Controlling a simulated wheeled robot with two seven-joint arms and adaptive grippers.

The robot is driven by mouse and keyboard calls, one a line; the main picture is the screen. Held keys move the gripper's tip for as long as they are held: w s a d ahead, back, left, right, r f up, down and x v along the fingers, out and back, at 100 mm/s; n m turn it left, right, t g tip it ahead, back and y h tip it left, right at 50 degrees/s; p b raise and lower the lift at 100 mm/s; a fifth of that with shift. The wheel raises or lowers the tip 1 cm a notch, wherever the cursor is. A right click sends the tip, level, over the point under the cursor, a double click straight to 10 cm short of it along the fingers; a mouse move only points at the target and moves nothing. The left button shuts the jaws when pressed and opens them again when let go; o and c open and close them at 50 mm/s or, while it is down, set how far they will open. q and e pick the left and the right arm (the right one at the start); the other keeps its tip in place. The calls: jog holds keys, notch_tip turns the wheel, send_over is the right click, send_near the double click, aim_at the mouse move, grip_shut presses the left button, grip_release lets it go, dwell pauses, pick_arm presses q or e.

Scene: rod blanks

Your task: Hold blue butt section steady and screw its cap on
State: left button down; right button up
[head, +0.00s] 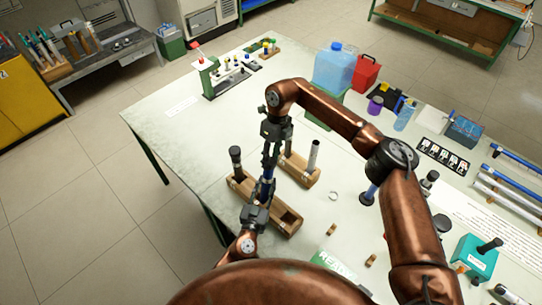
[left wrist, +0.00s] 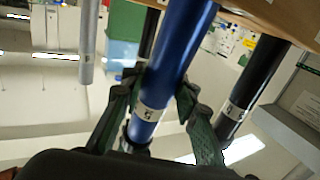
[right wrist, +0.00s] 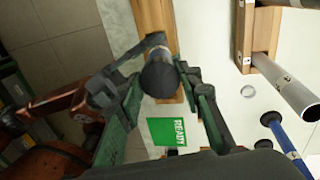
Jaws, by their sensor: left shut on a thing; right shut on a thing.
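The blue butt section (head: 267,187) stands near upright above the wooden block (head: 285,222); it also shows large in the left wrist view (left wrist: 177,60), with a white label. My left gripper (head: 262,199) is shut around it, fingers on both sides. My right gripper (head: 270,158) is directly above, pointing down, shut on a dark round cap (right wrist: 160,76) at the tube's upper end. The fingers hide the joint, so I cannot tell how far the cap is seated.
A black section (head: 236,162) stands in the same block, close left. A silver tube (head: 313,156) stands in a second block (head: 300,172) to the right.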

jog(key=shift+s+a+f, duration=0.1)
jog(key=shift+f, duration=0.55)
dwell(0.5)
